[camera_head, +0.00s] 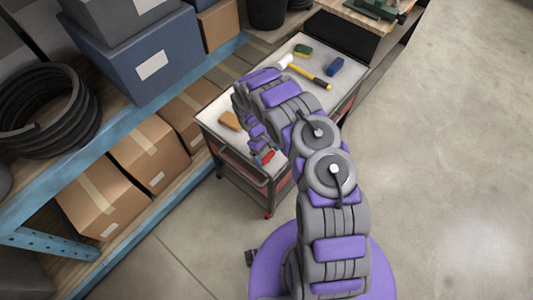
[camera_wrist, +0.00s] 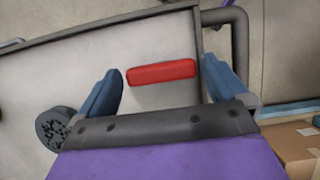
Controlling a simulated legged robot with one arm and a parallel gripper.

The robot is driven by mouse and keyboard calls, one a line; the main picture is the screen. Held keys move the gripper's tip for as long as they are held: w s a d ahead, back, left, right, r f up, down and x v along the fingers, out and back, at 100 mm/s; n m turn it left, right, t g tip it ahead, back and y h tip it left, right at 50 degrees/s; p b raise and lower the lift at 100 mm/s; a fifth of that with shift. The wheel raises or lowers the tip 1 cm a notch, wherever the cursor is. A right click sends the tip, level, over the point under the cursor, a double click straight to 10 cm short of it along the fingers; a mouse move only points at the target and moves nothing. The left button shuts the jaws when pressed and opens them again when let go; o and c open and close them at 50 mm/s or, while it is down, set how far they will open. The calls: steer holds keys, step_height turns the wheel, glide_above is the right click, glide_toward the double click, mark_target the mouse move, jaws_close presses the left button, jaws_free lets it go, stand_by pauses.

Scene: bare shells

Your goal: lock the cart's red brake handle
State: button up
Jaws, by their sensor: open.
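The red brake handle (camera_wrist: 161,72) is a short red bar in the wrist view, lying nearly level against a pale grey panel of the cart. My gripper (camera_wrist: 160,66) is open, with one blue finger to the left of the handle and one to the right. I see no clear contact between them. In the head view a small red piece (camera_head: 267,157), likely the handle, shows by my gripper at the near end of the cart (camera_head: 209,122). My arm hides part of the cart.
The cart top holds a hammer (camera_head: 310,75), a blue block (camera_head: 334,66), a green-yellow sponge (camera_head: 302,51) and an orange block (camera_head: 229,121). A blue shelf (camera_head: 135,133) with cardboard boxes (camera_head: 150,156) stands left. Open concrete floor (camera_head: 450,170) lies right.

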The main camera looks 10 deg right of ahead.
steer(key=shift+c, duration=0.4)
steer(key=c, duration=0.8)
steer(key=shift+o, duration=0.2)
steer(key=m+y, duration=0.1)
steer(key=m, duration=0.3)
steer(key=shift+w+y, duration=0.1)
steer(key=shift+y, duration=0.2)
steer(key=m, duration=0.2)
steer(key=m+y, duration=0.1)
steer(key=m, duration=0.1)
steer(key=shift+d+g+y+b, duration=0.2)
steer(key=shift+g+y+b, duration=0.1)
steer(key=m+y, duration=0.1)
steer(key=m, duration=0.2)
steer(key=m+y, duration=0.1)
steer(key=m, duration=0.1)
steer(key=shift+d+m+t, duration=0.15)
steer(key=shift+m+t, duration=0.25)
steer(key=shift+m+t+y+p, duration=0.4)
steer(key=shift+m+y+p, duration=0.15)
steer(key=shift+m, duration=1.45)
